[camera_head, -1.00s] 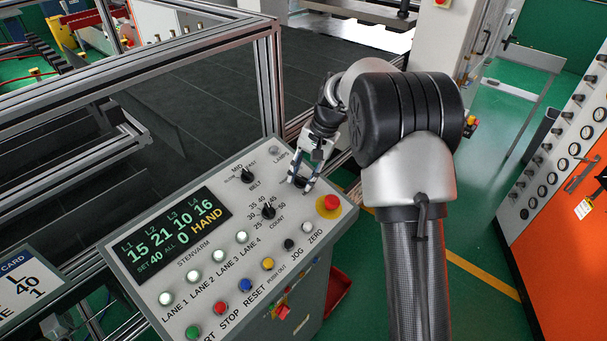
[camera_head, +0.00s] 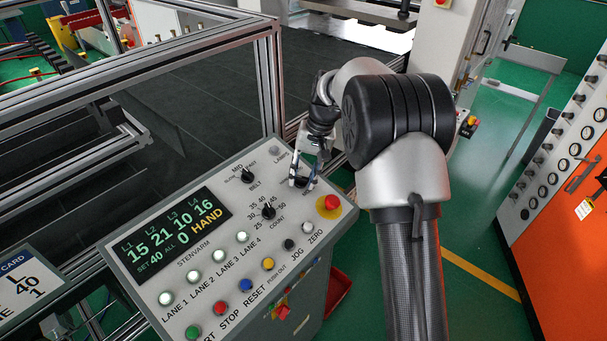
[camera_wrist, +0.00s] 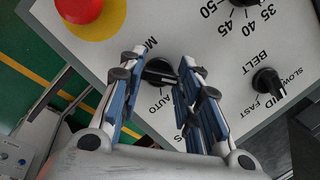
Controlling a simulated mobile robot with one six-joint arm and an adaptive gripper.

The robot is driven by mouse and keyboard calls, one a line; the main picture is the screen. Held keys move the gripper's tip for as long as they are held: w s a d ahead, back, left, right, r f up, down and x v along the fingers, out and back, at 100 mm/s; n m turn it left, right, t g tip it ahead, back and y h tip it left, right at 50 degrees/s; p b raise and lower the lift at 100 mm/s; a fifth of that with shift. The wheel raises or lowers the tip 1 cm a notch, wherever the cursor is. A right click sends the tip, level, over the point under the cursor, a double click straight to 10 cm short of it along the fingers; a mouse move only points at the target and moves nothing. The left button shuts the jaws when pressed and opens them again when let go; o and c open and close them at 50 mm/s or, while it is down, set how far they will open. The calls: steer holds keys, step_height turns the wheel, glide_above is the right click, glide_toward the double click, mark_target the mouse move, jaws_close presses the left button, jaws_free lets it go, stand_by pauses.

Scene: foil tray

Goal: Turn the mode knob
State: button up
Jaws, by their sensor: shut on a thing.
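The mode knob (camera_wrist: 159,72) is a black round knob with a pale pointer mark, on the light grey panel (camera_wrist: 160,30). The label AUTO shows beside it in the wrist view; other lettering around it is partly covered by the fingers. My gripper (camera_wrist: 160,66) has its blue-padded fingers on either side of the knob, shut on it. The display (camera_head: 172,231) shows HAND in yellow.
A red mushroom button (camera_head: 331,202) on a yellow base is close beside my gripper. The count knob (camera_head: 268,212) and belt knob (camera_head: 247,175) are to its left. Several coloured push buttons line the panel's lower part. A metal frame (camera_head: 272,80) stands behind the panel.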

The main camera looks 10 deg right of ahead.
steer(key=shift+c, duration=0.2)
steer(key=o, duration=1.1)
steer(key=shift+r, duration=0.15)
steer(key=v, duration=1.2)
steer(key=shift+s, duration=0.15)
steer(key=s+a+f+n+t+h+b, duration=0.1)
steer(key=s+f+b, duration=0.4)
steer(key=s, duration=0.4)
steer(key=s+a+f+n+t+b, duration=0.1)
steer(key=s+f+b, duration=0.2)
steer(key=s+b, duration=0.55)
steer(key=s+a+f+t+h+b, duration=0.1)
steer(key=s+f+b, duration=0.35)
steer(key=s, duration=0.55)
steer(key=shift+n+t+h, duration=0.4)
steer(key=shift+n+t, duration=0.3)
steer(key=s+f+b, duration=0.2)
steer(key=s+f, duration=0.2)
steer(key=s+f+b, duration=0.3)
steer(key=s+f, duration=0.1)
steer(key=shift+s+f, duration=0.1)
steer(key=shift+f, duration=0.3)
